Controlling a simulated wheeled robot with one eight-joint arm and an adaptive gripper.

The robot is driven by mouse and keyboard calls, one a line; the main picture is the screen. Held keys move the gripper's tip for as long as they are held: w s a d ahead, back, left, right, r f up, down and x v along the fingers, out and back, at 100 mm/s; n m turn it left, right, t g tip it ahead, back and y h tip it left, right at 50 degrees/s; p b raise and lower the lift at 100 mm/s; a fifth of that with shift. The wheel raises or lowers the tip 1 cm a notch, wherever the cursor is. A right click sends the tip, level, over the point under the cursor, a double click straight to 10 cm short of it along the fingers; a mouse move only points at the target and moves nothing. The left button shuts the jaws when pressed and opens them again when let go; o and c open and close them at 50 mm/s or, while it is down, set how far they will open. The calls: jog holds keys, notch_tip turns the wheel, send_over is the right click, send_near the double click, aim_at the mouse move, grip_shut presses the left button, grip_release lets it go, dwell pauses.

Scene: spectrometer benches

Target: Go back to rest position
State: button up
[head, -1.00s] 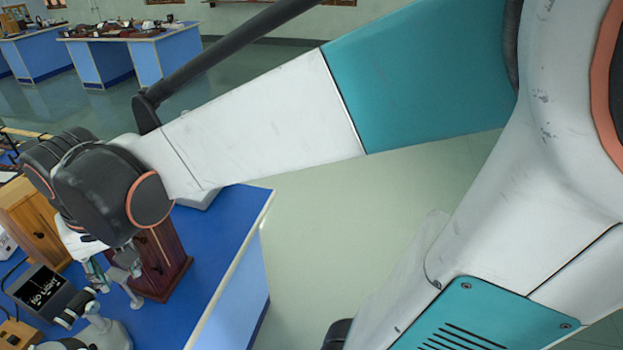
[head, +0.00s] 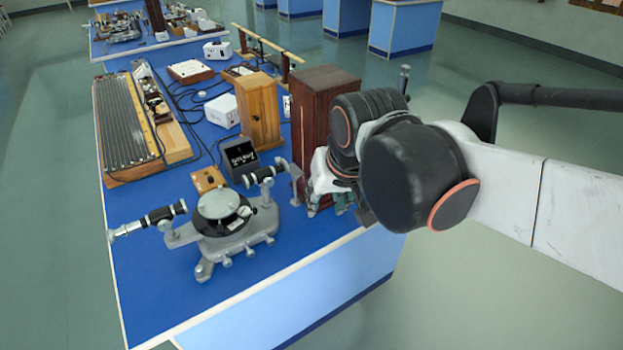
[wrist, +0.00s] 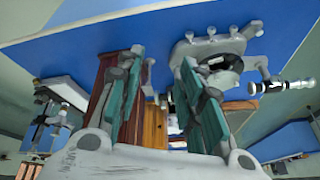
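My gripper (head: 328,208) hangs near the front edge of the blue bench, in front of the dark red wooden box. In the wrist view its two teal fingers (wrist: 162,62) are spread apart with nothing between them. My arm reaches in from the right of the head view. The grey spectrometer (head: 225,222), with a round dark table and black telescope tubes, stands left of my gripper, apart from it. It also shows in the wrist view (wrist: 207,50), beyond the fingers.
The dark red box (head: 318,108) and a light wooden box (head: 260,112) stand upright behind my gripper. A small black display (head: 238,158) and a long ribbed board (head: 128,122) share the bench (head: 145,285). Clear floor lies right of the bench; other benches stand behind.

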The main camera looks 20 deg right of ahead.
jog(key=shift+s+d+f+n+t, duration=0.1)
jog(key=shift+s+d+n+t, duration=0.3)
jog(key=shift+s, duration=0.5)
jog(key=shift+s+d+r+n+t, duration=0.1)
jog(key=shift+s+d+n+t, duration=0.1)
jog(key=shift+s+d+t, duration=0.45)
jog(key=shift+s+d+f+n+t, duration=0.15)
jog(key=shift+s+d+n, duration=0.15)
jog(key=shift+s, duration=0.8)
